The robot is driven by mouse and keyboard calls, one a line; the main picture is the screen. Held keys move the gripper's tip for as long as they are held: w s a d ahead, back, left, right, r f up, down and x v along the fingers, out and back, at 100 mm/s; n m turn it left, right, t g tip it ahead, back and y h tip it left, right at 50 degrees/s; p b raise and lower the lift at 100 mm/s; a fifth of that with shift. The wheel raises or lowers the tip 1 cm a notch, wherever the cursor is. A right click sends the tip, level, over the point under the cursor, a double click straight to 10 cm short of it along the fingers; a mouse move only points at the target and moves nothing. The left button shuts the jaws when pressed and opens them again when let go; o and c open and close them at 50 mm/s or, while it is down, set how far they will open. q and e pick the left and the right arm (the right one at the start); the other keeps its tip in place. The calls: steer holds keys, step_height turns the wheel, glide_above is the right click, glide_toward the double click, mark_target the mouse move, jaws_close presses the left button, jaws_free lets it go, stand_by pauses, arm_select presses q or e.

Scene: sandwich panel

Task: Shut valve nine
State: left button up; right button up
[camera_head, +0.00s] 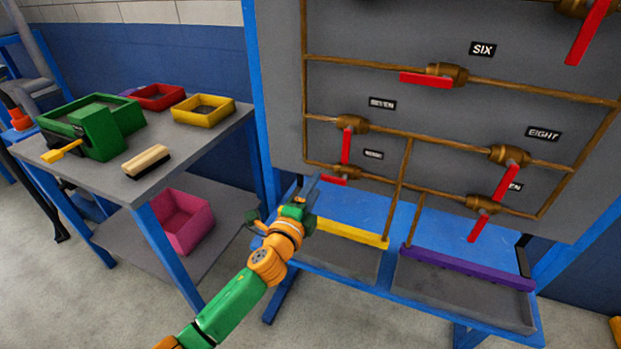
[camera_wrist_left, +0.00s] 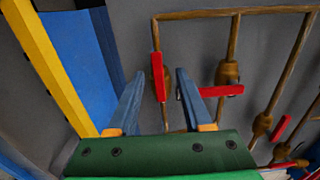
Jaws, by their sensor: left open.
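Valve nine (camera_head: 341,169) is the lower-left brass valve on the grey panel. My left gripper (camera_head: 309,187) is just left of and below this handle, open and empty. In the left wrist view the two blue fingers of my left gripper (camera_wrist_left: 160,82) stand apart, with the red handle of valve nine (camera_wrist_left: 157,77) showing between them. I cannot tell how far the tips are from the handle. My right gripper is out of view.
Valve seven (camera_head: 351,123), its handle (camera_head: 346,146) hanging across its pipe, sits just above. Valve eight (camera_head: 511,154) and valve ten (camera_head: 482,204) are to the right. Below is a yellow-edged tray (camera_head: 345,231). A grey bench (camera_head: 105,178) with bins stands left.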

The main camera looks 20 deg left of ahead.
mark_target(321, 179)
arm_select(q)
steer(key=w, duration=0.2)
steer(key=w+b, duration=0.1)
steer(key=w, duration=0.2)
steer(key=shift+w+d+f, duration=0.15)
steer(key=shift+d, duration=0.05)
jaws_close()
stand_by(1.1)
